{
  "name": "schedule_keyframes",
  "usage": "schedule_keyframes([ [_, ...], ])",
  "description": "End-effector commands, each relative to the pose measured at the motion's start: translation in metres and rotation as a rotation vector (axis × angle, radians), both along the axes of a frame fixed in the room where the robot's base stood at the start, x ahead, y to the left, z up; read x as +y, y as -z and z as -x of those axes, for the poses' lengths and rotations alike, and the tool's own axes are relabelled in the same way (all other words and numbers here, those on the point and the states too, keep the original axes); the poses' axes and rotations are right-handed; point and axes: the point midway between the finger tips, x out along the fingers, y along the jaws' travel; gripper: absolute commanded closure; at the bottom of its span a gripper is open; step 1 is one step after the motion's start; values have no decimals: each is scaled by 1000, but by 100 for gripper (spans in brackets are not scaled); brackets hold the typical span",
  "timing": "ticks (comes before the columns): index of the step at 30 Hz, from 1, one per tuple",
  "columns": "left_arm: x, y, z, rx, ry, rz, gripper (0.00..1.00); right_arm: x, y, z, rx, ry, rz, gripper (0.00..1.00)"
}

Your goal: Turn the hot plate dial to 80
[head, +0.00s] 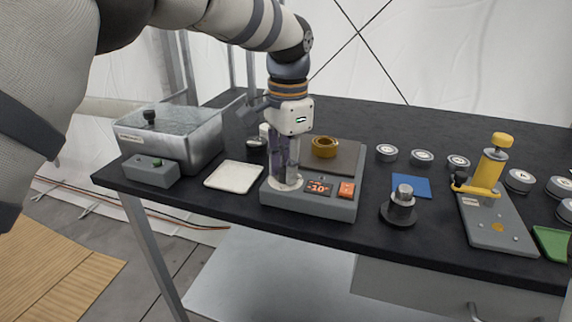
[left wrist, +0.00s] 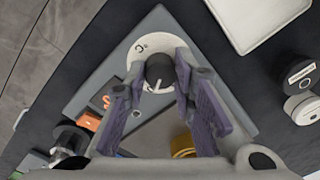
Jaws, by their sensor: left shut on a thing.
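The hot plate (head: 335,208) is a grey box near the front edge of the black table, with a darker plate on top. Its small lit display (head: 319,187) seems to read 10. The dial (left wrist: 159,68) is a dark knob on a white disc, seen in the left wrist view. My left gripper (head: 287,176) points down over the hot plate's front left corner. Its purple-padded fingers are shut on the dial, which they mostly hide in the head view. My right gripper is not in view.
A brass ring (head: 325,147) sits on the hot plate's top. A white tray (head: 233,177) and a metal bath (head: 190,140) stand to the left. A dark stand with a metal knob (head: 399,206), a blue square (head: 411,185) and a yellow press (head: 490,175) are to the right.

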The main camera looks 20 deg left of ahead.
Motion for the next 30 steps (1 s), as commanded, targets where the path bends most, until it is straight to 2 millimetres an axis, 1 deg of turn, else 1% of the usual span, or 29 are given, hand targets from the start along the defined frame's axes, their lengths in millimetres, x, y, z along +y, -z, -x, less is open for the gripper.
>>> schedule_keyframes([
  [3, 0, -1, -1, -3, 0, 0, 100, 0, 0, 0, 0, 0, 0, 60],
  [4, 0, -1, -1, -3, 0, 0, 70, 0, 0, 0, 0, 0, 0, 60],
  [6, 0, -1, 0, -3, 0, 0, 56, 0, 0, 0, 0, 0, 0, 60],
  [14, 0, -1, 0, -1, -1, 0, 56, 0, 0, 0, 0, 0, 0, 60],
  [17, 0, -9, -1, -5, -1, 1, 56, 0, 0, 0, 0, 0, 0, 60],
  [20, -1, -31, 0, -7, -2, 1, 56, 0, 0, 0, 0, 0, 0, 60],
  [24, -2, -71, 1, -7, -1, 0, 56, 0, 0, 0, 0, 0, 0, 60],
  [27, -3, -94, 2, -6, -1, 1, 56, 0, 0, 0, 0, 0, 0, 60],
  [30, -3, -110, 2, -4, -2, 1, 56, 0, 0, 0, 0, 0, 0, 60],
])
